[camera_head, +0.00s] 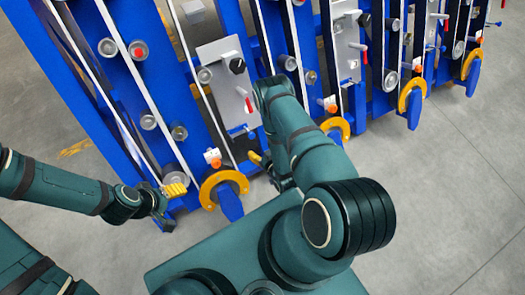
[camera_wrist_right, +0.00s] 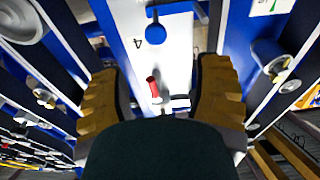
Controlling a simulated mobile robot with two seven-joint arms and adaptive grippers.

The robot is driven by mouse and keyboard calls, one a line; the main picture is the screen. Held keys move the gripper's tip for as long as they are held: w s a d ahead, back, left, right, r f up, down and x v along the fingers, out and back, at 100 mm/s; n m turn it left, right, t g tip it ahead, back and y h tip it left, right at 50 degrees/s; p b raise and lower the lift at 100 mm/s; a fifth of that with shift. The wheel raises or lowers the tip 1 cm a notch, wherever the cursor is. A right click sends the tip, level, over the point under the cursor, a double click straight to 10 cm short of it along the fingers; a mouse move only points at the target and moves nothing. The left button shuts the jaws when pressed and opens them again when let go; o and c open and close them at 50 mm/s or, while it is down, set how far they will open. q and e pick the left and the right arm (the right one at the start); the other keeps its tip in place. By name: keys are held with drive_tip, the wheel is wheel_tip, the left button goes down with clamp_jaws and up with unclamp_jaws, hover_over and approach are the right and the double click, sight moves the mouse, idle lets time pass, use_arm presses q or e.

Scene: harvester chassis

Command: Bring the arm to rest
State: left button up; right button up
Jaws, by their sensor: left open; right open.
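My left gripper (camera_head: 175,190) is at the lower left of the head view, with yellow fingers in front of the lower end of the blue chassis (camera_head: 230,18). My right arm (camera_head: 310,150) reaches forward across the middle. My right gripper (camera_head: 258,160) is partly hidden behind that arm, with a yellow fingertip showing. In the right wrist view the right gripper (camera_wrist_right: 160,68) has its two yellow fingers wide apart with nothing held. Between them, beyond the fingers, appear a white panel (camera_wrist_right: 178,60) marked 4 and a red-handled lever (camera_wrist_right: 152,87).
The chassis carries a white panel (camera_head: 218,85) with a black knob (camera_head: 237,65) and a red handle (camera_head: 249,105). Yellow rings (camera_head: 222,184) with blue tabs stick out along its near edge. Open grey floor (camera_head: 440,200) lies at the right.

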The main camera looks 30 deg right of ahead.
drive_tip(key=shift+s+r, duration=0.2)
drive_tip(key=shift+s, duration=0.25)
drive_tip(key=shift+w, duration=0.1)
drive_tip(key=w+a+r+m+g+y, duration=0.1)
drive_tip(key=a+r+m+g+y, duration=0.1)
drive_tip(key=a+r+g, duration=0.6)
drive_tip(key=s+a+r+g+y, duration=0.1)
drive_tip(key=s+a+r+g, duration=0.1)
drive_tip(key=r, duration=0.4)
drive_tip(key=s+a+r+n+g+y, duration=0.1)
drive_tip(key=s+a+r, duration=0.4)
drive_tip(key=s+r, duration=0.1)
drive_tip(key=shift+s+a+g+y, duration=0.25)
drive_tip(key=shift+s+g+y, duration=0.05)
drive_tip(key=shift+s+g, duration=0.15)
drive_tip(key=shift+f, duration=0.1)
